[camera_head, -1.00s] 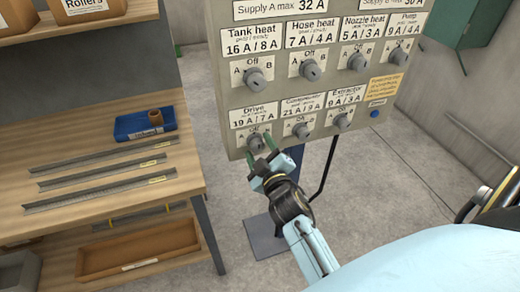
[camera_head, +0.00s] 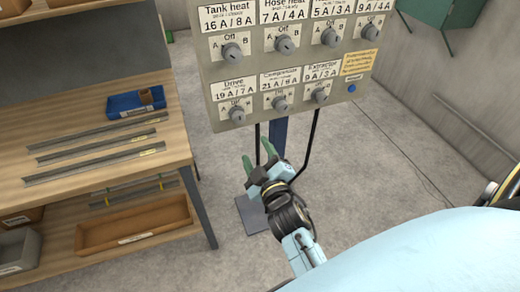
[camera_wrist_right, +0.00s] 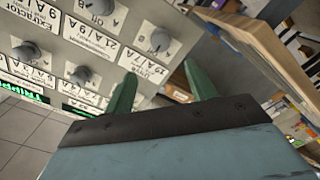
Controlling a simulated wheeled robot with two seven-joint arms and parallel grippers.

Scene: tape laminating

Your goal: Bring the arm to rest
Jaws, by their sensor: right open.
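My right gripper (camera_head: 258,165) is open and empty in the head view, its green fingers apart. It is below the grey control panel (camera_head: 205,95) and clear of it. The panel carries several round knobs, among them the Drive knob (camera_head: 237,115), the Compounder knob (camera_head: 280,103) and the Extractor knob (camera_head: 320,95). My left gripper is not in view.
A wooden workbench (camera_head: 95,125) at left holds a blue tray (camera_head: 136,104) and several metal strips. A wooden tray (camera_head: 135,225) is on its lower shelf. The panel's post (camera_head: 278,140) stands behind my gripper. Concrete floor is open at right.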

